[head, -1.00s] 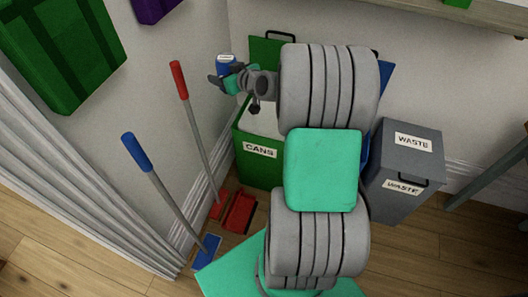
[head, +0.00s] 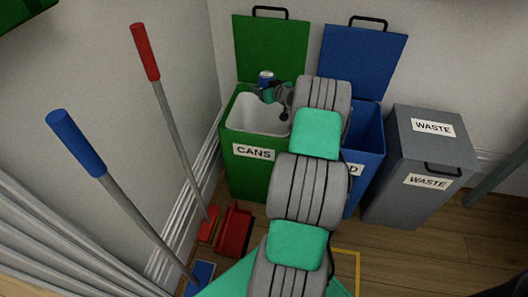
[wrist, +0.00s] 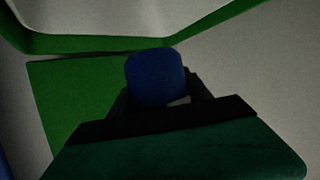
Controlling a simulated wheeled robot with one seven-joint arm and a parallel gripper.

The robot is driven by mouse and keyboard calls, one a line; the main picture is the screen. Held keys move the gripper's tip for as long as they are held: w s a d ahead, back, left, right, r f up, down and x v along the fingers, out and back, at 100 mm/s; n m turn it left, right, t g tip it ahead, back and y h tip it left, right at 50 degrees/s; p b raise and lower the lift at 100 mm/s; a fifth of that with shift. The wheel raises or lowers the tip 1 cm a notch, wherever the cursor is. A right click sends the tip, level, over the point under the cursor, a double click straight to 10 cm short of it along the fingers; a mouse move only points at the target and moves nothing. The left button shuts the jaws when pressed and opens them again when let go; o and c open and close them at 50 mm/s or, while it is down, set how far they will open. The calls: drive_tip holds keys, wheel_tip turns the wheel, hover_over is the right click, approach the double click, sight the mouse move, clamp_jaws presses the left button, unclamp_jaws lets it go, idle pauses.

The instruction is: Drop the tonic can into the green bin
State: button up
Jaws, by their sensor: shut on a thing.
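The tonic can (head: 266,77), blue with a pale band, is in my gripper (head: 268,88) in the head view. In the wrist view the can (wrist: 155,78) shows as a dark blue shape between the fingers of my gripper (wrist: 160,98), which is shut on it. The green bin (head: 248,178), labelled CANS, stands in the corner with its green lid (head: 270,45) raised and a pale liner inside. My gripper and the can appear over the rear of its opening, near the lid; their exact height above the rim is hard to tell.
A blue bin (head: 368,160) with its lid up stands right of the green one, partly behind my arm. A closed grey WASTE bin (head: 405,185) is further right. A red-handled broom (head: 170,95), a blue-handled one (head: 110,180) and a red dustpan (head: 234,230) are at left.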

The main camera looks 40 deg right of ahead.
wheel_tip(320, 180, down, 4)
drive_tip(key=shift+f+b, duration=0.25)
drive_tip(key=shift+b, duration=0.4)
drive_tip(key=o, duration=1.4)
drive_tip(key=p+v, duration=0.2)
drive_tip(key=v, duration=0.6)
